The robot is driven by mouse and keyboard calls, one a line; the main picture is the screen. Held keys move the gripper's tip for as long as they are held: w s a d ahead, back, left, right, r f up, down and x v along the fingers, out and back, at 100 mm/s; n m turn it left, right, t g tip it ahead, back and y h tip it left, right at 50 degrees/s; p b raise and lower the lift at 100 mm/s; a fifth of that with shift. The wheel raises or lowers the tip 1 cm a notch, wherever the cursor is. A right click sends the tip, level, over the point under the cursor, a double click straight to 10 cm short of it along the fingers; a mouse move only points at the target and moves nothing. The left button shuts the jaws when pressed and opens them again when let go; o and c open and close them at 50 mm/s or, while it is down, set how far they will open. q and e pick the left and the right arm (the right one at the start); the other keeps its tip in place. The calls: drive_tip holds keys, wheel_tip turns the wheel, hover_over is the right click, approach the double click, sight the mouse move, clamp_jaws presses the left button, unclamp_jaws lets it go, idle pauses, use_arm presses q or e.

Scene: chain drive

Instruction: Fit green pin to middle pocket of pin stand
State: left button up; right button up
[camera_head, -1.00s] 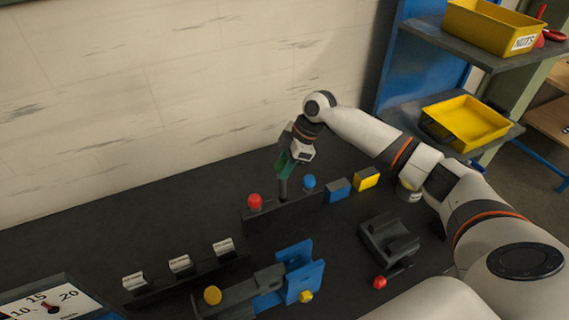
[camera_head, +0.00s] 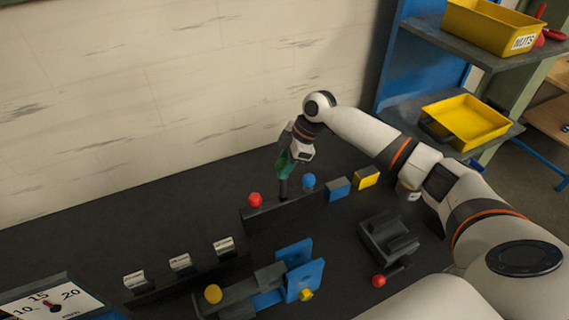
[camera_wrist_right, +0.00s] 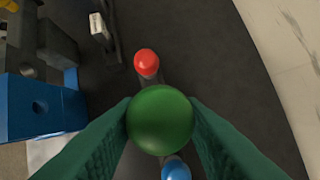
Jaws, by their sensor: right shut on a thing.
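The pin stand (camera_head: 262,217) is a dark bar on the bench. A red pin (camera_head: 255,200) stands in its left part and a blue pin (camera_head: 308,181) in its right part. My right gripper (camera_head: 284,180) is over the stand between these two pins, pointing down. In the right wrist view its green fingers are shut on the green pin (camera_wrist_right: 160,120), whose round head fills the gap between them. The red pin (camera_wrist_right: 147,62) and blue pin (camera_wrist_right: 176,170) show on either side. The middle pocket is hidden, so I cannot tell whether the pin is in it. My left gripper is not in view.
Blue (camera_head: 338,190) and yellow (camera_head: 367,178) blocks lie right of the stand. A blue and grey fixture (camera_head: 298,270) stands in front, with a dark grey block (camera_head: 388,240) to its right. Several white-labelled pieces stand at left. The bench behind the stand is clear.

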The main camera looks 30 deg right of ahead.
sight(285, 196)
drive_tip(key=shift+f+b, duration=2.8)
drive_tip(key=shift+f, duration=2.2)
drive_tip(key=o, duration=1.2)
drive_tip(key=shift+o, duration=0.2)
drive_tip(key=b+v, duration=0.3)
drive_tip(key=v, duration=0.9)
